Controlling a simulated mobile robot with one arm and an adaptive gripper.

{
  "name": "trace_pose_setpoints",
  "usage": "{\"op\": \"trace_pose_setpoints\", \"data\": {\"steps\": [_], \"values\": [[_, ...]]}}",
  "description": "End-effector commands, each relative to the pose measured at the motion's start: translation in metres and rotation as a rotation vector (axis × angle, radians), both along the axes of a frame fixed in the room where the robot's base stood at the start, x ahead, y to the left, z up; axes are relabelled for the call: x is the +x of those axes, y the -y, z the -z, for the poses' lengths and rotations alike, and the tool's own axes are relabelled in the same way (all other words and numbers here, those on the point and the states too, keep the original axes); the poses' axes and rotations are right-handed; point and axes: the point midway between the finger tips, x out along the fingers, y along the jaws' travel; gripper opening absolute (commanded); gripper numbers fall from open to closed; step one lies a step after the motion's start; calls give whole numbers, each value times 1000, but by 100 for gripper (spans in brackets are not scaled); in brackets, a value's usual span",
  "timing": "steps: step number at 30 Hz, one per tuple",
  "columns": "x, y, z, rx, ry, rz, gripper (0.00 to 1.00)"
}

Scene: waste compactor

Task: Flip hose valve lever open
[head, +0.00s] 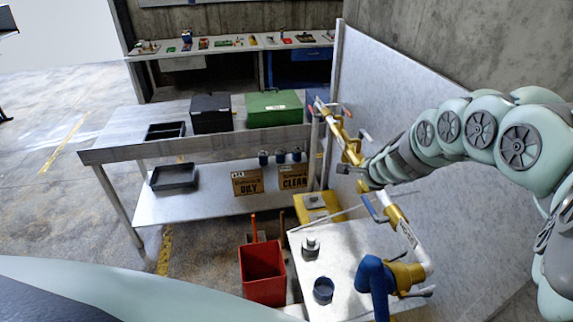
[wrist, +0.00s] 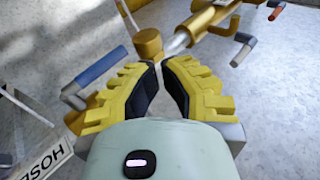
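A lever with a blue-and-grey handle (wrist: 97,66) is left of my fingers in the wrist view, near a white label (wrist: 42,158) with the letters HOSE. In the head view, a blue lever (head: 371,208) sits on the yellow and white pipe (head: 400,222) below my gripper. My gripper (wrist: 160,63) has yellow fingers with black pads and a narrow gap at the tips, with nothing between them. In the head view my gripper (head: 362,172) is close to the pipe run, in front of the panel. Whether the fingers touch the pipe is unclear.
A grey panel (head: 425,110) backs the pipe. A metal table (head: 108,152), a red bin (head: 263,274) and a blue fitting (head: 376,277) stand nearby.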

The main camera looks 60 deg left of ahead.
Motion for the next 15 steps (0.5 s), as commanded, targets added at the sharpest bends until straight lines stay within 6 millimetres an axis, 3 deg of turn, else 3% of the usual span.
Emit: {"op": "trace_pose_setpoints", "data": {"steps": [3, 15], "values": [[4, 9, 4, -24, 15, 7, 0], [-1, -12, -43, -16, 15, 0, 0]]}}
